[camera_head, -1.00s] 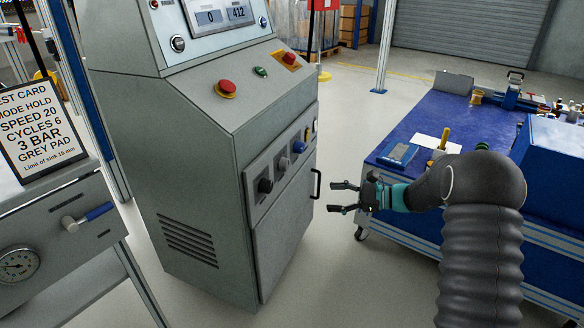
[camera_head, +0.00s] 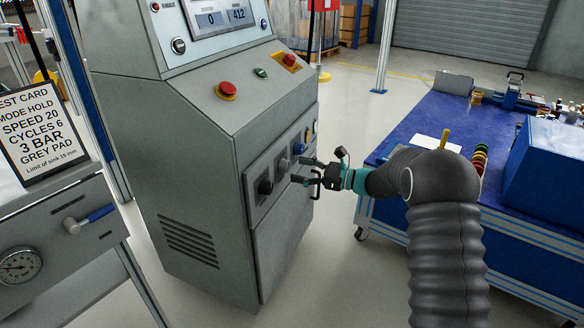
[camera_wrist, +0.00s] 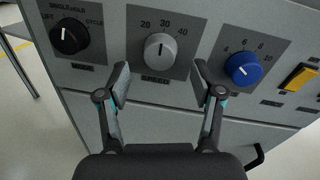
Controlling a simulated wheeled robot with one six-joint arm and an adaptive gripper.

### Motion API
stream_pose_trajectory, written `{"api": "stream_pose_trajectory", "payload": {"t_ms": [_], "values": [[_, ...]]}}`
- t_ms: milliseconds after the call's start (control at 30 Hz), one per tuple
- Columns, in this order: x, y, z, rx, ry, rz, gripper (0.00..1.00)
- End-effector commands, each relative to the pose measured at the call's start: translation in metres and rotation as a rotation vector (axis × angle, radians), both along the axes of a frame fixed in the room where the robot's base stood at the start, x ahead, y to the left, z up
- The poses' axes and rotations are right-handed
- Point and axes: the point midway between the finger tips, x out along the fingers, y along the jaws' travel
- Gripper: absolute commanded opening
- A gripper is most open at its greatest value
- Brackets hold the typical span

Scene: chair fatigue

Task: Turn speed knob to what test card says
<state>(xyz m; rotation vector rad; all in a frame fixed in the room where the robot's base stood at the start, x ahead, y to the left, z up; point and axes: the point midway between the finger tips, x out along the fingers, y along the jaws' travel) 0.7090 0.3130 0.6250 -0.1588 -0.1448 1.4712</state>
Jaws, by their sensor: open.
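The test card (camera_head: 37,134) stands at the left and reads mode hold, speed 20, cycles 6, 3 bar, grey pad. The grey speed knob (camera_wrist: 160,50) shows in the wrist view under the marks 20, 30 and 40; its pointer line looks about upright, toward 30. In the head view the speed knob (camera_head: 283,165) is on the cabinet's side panel. My gripper (camera_wrist: 160,78) is open, its two fingers on either side of the space just below the knob. I cannot tell whether a finger touches it.
The black mode knob (camera_wrist: 70,36) is left of the speed knob and the blue knob (camera_wrist: 243,68) is right of it. A yellow switch (camera_wrist: 299,77) sits farther right. A black door handle (camera_head: 315,184) sticks out below the panel. A blue workbench (camera_head: 420,125) stands at the right.

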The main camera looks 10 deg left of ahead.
Motion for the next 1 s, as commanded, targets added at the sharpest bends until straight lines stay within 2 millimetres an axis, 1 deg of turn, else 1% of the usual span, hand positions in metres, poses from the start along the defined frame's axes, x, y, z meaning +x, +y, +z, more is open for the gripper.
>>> {"api": "stream_pose_trajectory", "payload": {"t_ms": [33,100,233,367,600,633,667,700,767,800,867,1000], "values": [[0.0,0.008,0.001,0.001,0.0,0.001,0.66],[0.001,0.017,0.0,0.0,0.0,0.001,0.66],[0.003,0.027,0.0,0.0,0.0,0.001,0.66],[0.003,0.032,0.0,0.0,0.0,0.0,0.66],[0.003,0.033,0.0,0.0,0.0,0.0,0.66],[0.003,0.033,0.0,0.0,0.0,0.0,0.64],[0.003,0.033,0.0,0.0,0.0,0.0,0.56],[0.003,0.033,0.0,0.0,0.0,0.0,0.46],[0.003,0.033,0.0,0.0,0.0,0.0,0.31],[0.003,0.033,0.0,0.0,0.0,0.0,0.21],[0.003,0.033,0.0,0.0,0.0,0.0,0.06],[0.003,0.033,0.0,0.0,-0.001,0.0,0.06]]}}
